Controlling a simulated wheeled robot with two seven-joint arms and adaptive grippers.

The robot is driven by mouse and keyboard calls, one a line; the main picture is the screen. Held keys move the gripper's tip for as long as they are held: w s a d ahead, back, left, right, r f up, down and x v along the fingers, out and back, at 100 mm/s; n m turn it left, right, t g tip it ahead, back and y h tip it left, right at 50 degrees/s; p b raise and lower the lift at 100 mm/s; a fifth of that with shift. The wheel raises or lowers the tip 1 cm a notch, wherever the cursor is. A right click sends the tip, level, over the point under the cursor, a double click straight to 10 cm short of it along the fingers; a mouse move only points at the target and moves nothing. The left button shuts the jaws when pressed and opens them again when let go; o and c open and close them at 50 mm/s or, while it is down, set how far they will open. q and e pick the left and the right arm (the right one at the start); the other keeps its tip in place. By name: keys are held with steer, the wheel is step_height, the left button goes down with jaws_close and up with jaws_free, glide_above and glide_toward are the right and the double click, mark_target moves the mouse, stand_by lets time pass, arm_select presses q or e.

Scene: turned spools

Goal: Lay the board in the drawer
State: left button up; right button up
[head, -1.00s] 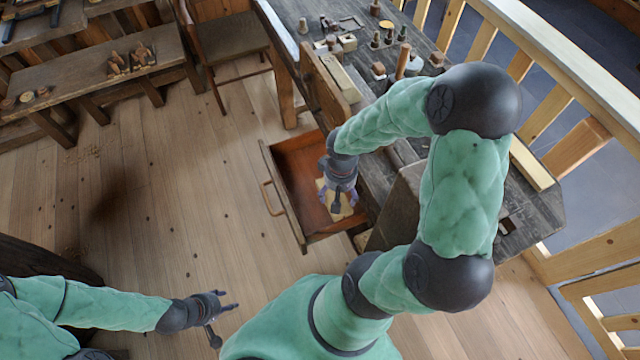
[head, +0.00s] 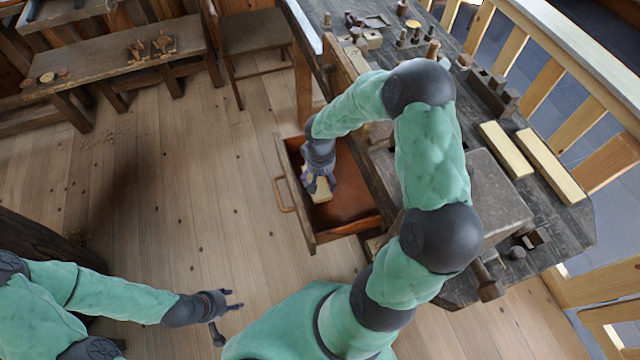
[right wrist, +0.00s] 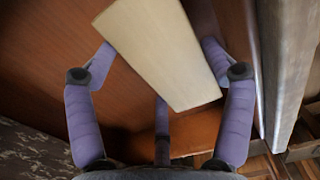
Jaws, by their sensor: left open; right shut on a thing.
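The board (head: 321,192) is a short pale wooden piece. My right gripper (head: 319,182) is shut on it, inside the open drawer (head: 355,208) near the drawer's front. In the right wrist view the board (right wrist: 160,50) lies between the two side fingers, tilted across the picture, with its upper end cut off. The reddish-brown drawer floor (right wrist: 50,80) shows behind it. I cannot tell whether the board touches the floor. My left gripper (head: 232,300) is open and empty over the wooden floor at lower left.
The drawer hangs from a dark workbench (head: 480,150) holding several turned pieces and two pale planks (head: 550,165) at the right. A chair (head: 250,35) and a low bench (head: 110,70) stand at the back left. The floor left of the drawer is clear.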

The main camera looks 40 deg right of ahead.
mark_target(320, 180)
steer(key=shift+f+b, duration=0.8)
steer(key=shift+f, duration=0.8)
steer(key=shift+f, duration=0.15)
steer(key=o, duration=0.9)
steer(key=shift+c, duration=0.2)
steer(key=shift+r, duration=0.4)
step_height(320, 180, up, 12)
steer(key=p, duration=0.5)
steer(key=shift+f, duration=0.25)
